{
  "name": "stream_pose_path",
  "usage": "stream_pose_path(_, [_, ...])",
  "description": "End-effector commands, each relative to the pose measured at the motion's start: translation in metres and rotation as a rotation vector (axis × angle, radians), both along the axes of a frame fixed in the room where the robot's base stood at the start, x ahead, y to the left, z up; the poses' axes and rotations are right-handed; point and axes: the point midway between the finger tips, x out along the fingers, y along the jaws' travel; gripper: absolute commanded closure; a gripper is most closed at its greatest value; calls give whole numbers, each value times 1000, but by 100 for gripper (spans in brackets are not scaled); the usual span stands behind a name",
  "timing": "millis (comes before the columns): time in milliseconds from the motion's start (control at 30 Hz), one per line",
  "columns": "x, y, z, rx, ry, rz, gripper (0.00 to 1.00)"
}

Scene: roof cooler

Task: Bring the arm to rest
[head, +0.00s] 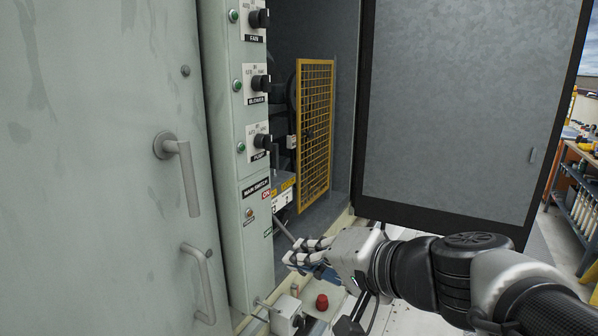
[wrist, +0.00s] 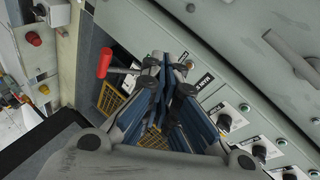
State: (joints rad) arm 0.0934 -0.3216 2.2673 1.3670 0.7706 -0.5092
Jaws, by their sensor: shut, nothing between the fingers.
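My gripper (head: 300,254) is shut and empty. In the head view it reaches in from the right, low in front of the open cabinet bay and to the right of the grey-green control panel (head: 235,270). A red-handled lever (wrist: 104,63) sticks out just left of the fingertips. Whether its metal rod touches them is unclear. In the head view a grey rod (head: 283,229) shows just above the fingers, and the red grip is hidden.
Black rotary knobs for fan (head: 259,18), blower (head: 261,83) and pump (head: 262,141) project from the panel. A large grey door (head: 450,110) stands open behind my arm. A red button (head: 321,301) sits below my gripper. Shelving (head: 575,205) stands far right.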

Motion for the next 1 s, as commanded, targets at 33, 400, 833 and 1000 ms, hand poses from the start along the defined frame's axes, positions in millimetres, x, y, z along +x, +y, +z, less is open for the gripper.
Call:
stream_pose_path(33, [-25,3,-14,-83,22,50,100])
stream_pose_path(400, [-165,-73,-125,-743,235,215,100])
stream_pose_path(833, [-198,-133,-145,-1014,299,188,100])
stream_pose_path(1000, [-198,-133,-145,-1013,298,188,100])
